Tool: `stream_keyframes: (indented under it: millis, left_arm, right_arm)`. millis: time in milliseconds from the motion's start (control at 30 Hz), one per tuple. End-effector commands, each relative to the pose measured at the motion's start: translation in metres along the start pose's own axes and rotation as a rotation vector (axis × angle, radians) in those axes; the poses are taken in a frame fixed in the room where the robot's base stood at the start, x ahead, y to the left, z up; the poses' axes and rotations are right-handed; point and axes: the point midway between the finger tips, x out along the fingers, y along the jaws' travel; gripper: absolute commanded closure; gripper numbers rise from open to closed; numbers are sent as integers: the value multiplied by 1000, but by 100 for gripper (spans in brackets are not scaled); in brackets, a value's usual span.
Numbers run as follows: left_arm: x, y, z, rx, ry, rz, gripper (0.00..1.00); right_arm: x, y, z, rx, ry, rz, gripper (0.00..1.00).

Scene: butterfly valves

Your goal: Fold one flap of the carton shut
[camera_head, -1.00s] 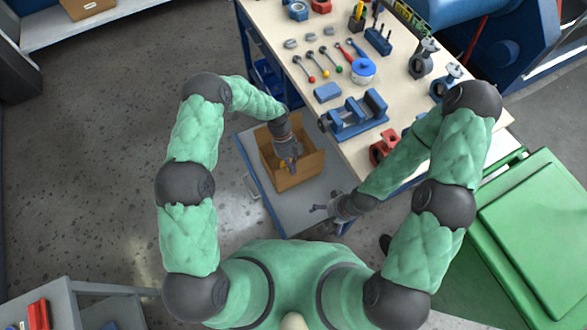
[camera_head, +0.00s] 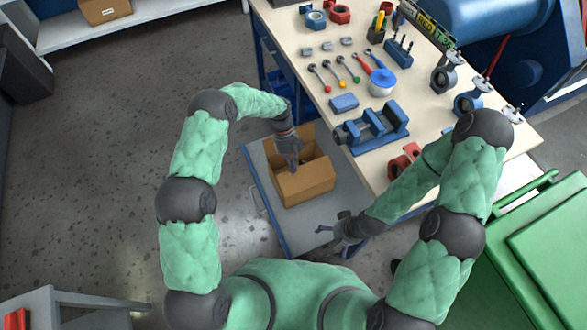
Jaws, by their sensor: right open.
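The brown cardboard carton (camera_head: 306,186) stands open at the top on a low grey cart (camera_head: 265,165) beside the workbench. Its near side faces me, and its inside is partly hidden by my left gripper. My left gripper (camera_head: 293,161) reaches down over the carton's opening, toward its far left part. Its fingers are small and dark here, so I cannot tell whether they are open or touch a flap. My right gripper (camera_head: 326,229) is open and empty, low over the near part of the cart, apart from the carton.
The workbench (camera_head: 310,75) stands right of the carton, with a blue vise (camera_head: 372,128), a red part (camera_head: 404,161) and several tools on it. A green bin (camera_head: 530,240) is at right.

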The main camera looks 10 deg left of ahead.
Motion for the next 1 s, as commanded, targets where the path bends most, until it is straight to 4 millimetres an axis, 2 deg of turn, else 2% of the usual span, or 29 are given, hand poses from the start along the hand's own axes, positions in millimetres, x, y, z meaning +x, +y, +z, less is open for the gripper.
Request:
stream_keyframes:
  millis: [300, 1000]
  left_arm:
    - [7, 0, 5, 0, -1, 0, 100]
    - [7, 0, 5, 0, -1, 0, 100]
  right_arm:
    - [8, 3, 0, 0, 0, 0, 0]
    - [8, 3, 0, 0, 0, 0, 0]
